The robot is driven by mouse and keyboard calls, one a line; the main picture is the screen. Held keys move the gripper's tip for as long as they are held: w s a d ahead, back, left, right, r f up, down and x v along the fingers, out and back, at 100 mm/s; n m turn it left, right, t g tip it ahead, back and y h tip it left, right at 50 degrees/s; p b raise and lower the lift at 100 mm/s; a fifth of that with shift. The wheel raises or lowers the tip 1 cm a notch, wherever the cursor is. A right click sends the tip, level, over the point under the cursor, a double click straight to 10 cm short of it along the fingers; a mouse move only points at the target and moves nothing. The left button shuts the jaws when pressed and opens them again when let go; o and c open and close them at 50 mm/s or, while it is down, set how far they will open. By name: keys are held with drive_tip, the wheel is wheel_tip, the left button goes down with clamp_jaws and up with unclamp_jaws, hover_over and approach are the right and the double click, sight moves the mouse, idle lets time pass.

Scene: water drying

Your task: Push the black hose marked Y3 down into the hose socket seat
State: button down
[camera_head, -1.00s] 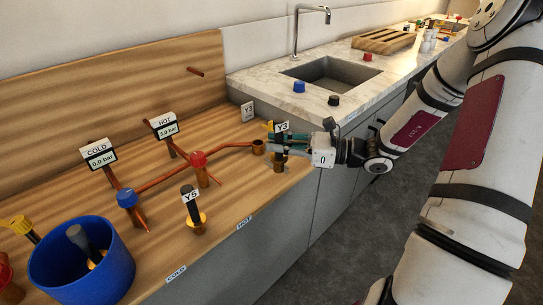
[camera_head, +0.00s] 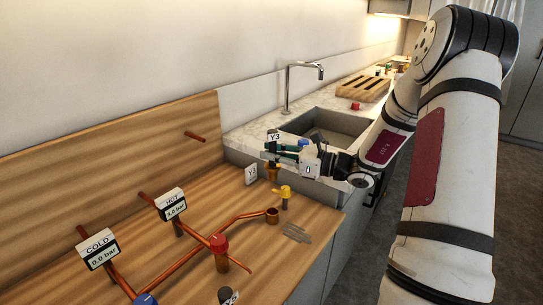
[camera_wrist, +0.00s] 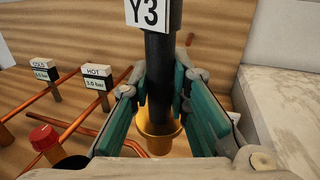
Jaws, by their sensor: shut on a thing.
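My gripper (camera_head: 274,151) is shut on the black hose marked Y3 (camera_wrist: 158,65), its teal fingers (camera_wrist: 163,95) on either side. The hose is about upright, with its Y3 tag (camera_head: 273,135) on top.
A yellow valve (camera_head: 285,195) stands close to the seat. A Y3 card (camera_head: 251,175) stands behind. The HOT gauge (camera_head: 173,204), COLD gauge (camera_head: 99,250) and red valve (camera_head: 219,243) are to the left. The sink (camera_head: 330,128) lies beyond my gripper.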

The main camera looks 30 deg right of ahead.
sight(272, 172)
drive_tip(key=shift+f, duration=0.1)
drive_tip(key=shift+f+b, duration=1.3)
drive_tip(key=shift+f, duration=1.5)
drive_tip(key=shift+p, duration=0.4)
drive_tip(key=shift+f+b, duration=2.8)
drive_tip(key=shift+f, duration=2.3)
